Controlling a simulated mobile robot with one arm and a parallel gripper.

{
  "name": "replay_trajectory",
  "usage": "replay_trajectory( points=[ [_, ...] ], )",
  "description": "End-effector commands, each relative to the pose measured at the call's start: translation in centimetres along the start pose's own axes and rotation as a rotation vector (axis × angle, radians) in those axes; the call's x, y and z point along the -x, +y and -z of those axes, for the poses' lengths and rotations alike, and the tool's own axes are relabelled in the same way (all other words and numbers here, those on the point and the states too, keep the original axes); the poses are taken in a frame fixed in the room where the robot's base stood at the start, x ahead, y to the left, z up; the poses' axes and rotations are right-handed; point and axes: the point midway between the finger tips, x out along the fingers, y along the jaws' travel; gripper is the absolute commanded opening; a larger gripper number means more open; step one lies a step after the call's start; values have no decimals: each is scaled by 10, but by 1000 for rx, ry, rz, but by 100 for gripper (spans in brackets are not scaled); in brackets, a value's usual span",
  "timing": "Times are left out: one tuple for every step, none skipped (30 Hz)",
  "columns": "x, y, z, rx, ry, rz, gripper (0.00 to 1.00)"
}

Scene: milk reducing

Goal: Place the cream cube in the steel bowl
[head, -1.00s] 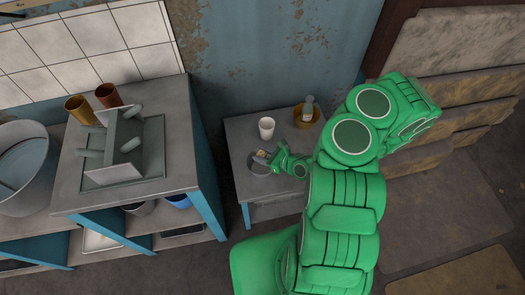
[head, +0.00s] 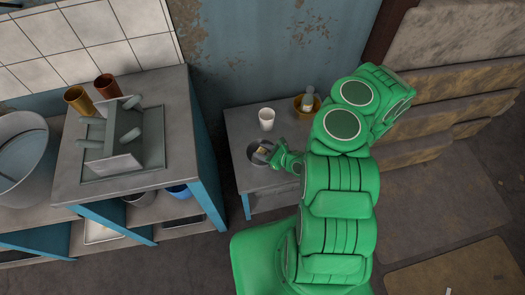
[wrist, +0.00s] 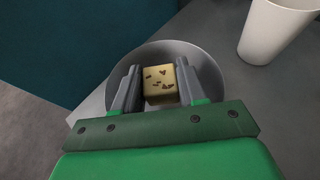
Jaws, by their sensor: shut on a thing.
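The cream cube (wrist: 159,85), pale yellow with brown flecks, is between the two fingers of my gripper (wrist: 158,88) in the wrist view. The gripper is shut on it. The steel bowl (wrist: 205,62) lies behind and around the cube in that view, with its grey rim showing on both sides. In the head view my gripper (head: 267,155) is over the bowl (head: 254,160) on the small grey table, and the cube (head: 262,150) shows small at its tip. I cannot tell whether the cube touches the bowl's inside.
A white cup (head: 266,119) stands behind the bowl; it shows at the upper right of the wrist view (wrist: 277,28). An ochre pot (head: 302,108) with a bottle (head: 308,101) stands at the table's back right. A taller bench with a rack (head: 125,145) is to the left.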

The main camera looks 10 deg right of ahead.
Motion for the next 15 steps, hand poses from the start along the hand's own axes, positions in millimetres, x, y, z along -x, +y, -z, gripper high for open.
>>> replay_trajectory(
  points=[
    [0, 0, 0, 0, 0, 0, 44],
    [0, 0, 0, 0, 0, 0, 48],
    [0, 0, 0, 0, 0, 0, 55],
    [0, 0, 0, 0, 0, 0, 59],
    [0, 0, 0, 0, 0, 0, 64],
    [0, 0, 0, 0, 0, 0, 70],
    [0, 0, 0, 0, 0, 0, 70],
    [0, 0, 0, 0, 0, 0, 70],
    [0, 0, 0, 0, 0, 0, 70],
    [0, 0, 0, 0, 0, 0, 70],
    [0, 0, 0, 0, 0, 0, 70],
    [0, 0, 0, 0, 0, 0, 70],
    [0, 0, 0, 0, 0, 0, 70],
    [0, 0, 0, 0, 0, 0, 70],
    [0, 0, 0, 0, 0, 0, 70]
  ],
)
